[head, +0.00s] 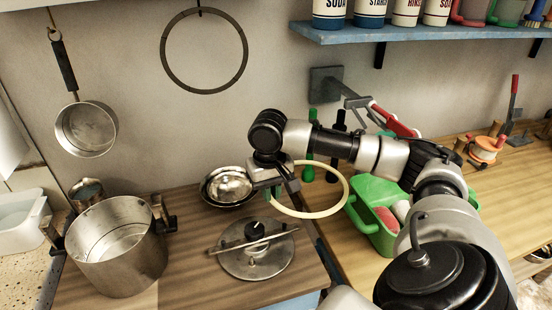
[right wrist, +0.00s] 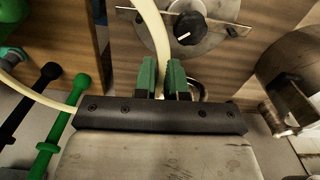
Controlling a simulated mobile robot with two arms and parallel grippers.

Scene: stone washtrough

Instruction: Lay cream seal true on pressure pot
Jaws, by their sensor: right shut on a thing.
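The cream seal (head: 347,192) is a thin pale ring. My right gripper (head: 277,188) is shut on its near-left edge and holds it in the air, right of the pot lid (head: 257,262). In the right wrist view the seal (right wrist: 152,28) passes between the green fingertips (right wrist: 162,76) and curves off to the left. The pressure pot (head: 117,257) is an open steel pot with dark side handles, standing at the left of the wooden counter. Its inside looks empty. Part of it also shows in the right wrist view (right wrist: 292,55). My left gripper is not in view.
The lid, with a black knob and crossbar, lies flat on the counter. Stacked metal bowls (head: 228,186) stand behind it. A green caddy (head: 372,228) is at right. A saucepan (head: 86,128) and a dark ring (head: 204,50) hang on the wall.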

